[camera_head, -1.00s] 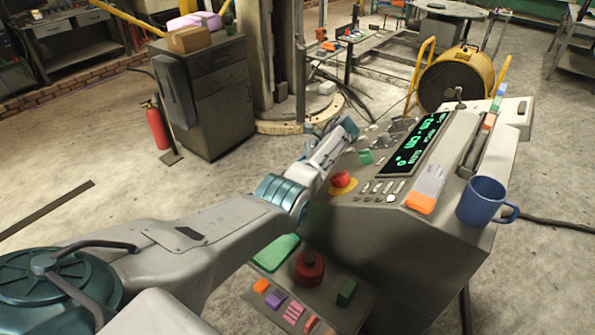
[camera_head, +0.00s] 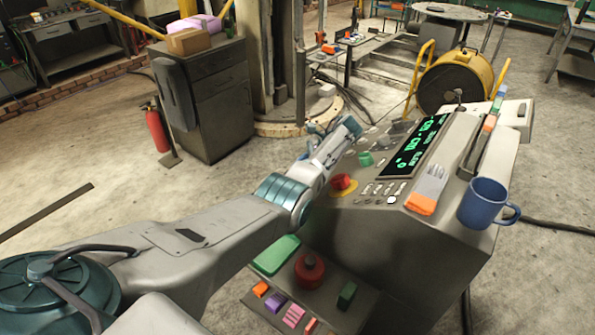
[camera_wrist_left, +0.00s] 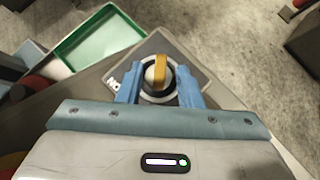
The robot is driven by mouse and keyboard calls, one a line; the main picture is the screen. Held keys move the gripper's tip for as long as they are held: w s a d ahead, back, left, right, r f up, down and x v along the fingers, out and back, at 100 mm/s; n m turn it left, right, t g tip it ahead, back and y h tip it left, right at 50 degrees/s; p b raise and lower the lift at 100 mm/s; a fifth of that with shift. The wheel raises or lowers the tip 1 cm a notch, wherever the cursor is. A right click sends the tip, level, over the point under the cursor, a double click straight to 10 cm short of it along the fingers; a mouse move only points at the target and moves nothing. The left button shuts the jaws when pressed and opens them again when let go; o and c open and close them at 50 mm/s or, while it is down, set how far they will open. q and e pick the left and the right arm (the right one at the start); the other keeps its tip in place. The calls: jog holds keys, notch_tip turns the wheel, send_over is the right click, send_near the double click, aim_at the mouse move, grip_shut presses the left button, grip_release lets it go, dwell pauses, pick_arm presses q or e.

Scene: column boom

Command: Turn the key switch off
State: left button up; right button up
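The key switch (camera_wrist_left: 157,74) shows in the left wrist view as a round dial with a pale ring, a dark rim and a yellow-orange bar. The bar stands roughly upright in that picture. It sits on a grey plate. My left gripper (camera_wrist_left: 160,88) has its two blue fingers apart, one on each side of the dial; I cannot tell whether they touch it. In the head view my left gripper (camera_head: 338,128) is at the far left edge of the console (camera_head: 440,228), and the key switch is hidden there. My right gripper is not in view.
The console carries a red button (camera_head: 341,182), a green display (camera_head: 415,147) and a blue mug (camera_head: 483,203). A lower shelf holds a red knob (camera_head: 309,270) and small coloured blocks. A green-rimmed tray (camera_wrist_left: 72,52) lies left of the switch in the wrist view.

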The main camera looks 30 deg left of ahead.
pick_arm(q)
jog(key=b+v, duration=0.4)
jog(key=v, duration=0.5)
jog(key=shift+d+r, duration=0.2)
jog(key=shift+d, duration=0.05)
jog(key=shift+w, duration=0.15)
